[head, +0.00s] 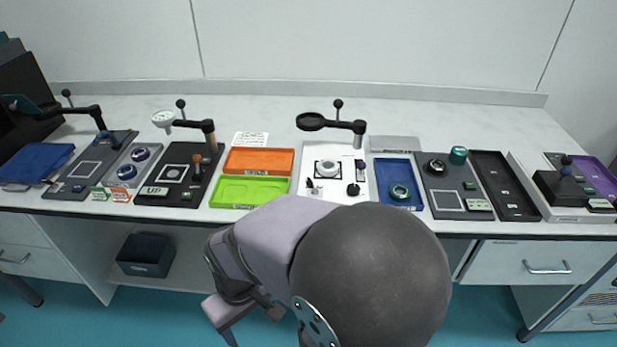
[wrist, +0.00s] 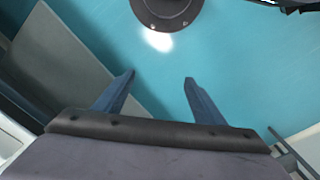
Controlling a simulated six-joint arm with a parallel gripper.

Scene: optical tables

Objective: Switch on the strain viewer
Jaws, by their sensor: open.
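No readable label marks the strain viewer, so I cannot tell which device it is. Candidates on the bench in the head view are a white-based device (head: 343,190) with a black ring on an arm (head: 311,122), a black-based device (head: 172,174) with a white round head and an "UP" label, a dark grey-based device (head: 78,180) at the left, and a dark panel (head: 446,184) with a black knob and small green switch at the right. My gripper (wrist: 159,80) is open and empty in the wrist view, over the turquoise floor, away from the devices.
An orange tray (head: 259,161), a green tray (head: 250,191), a blue tray (head: 391,170) with a round part and a black tray (head: 506,185) crowd the bench front. Drawers (head: 540,264) sit below.

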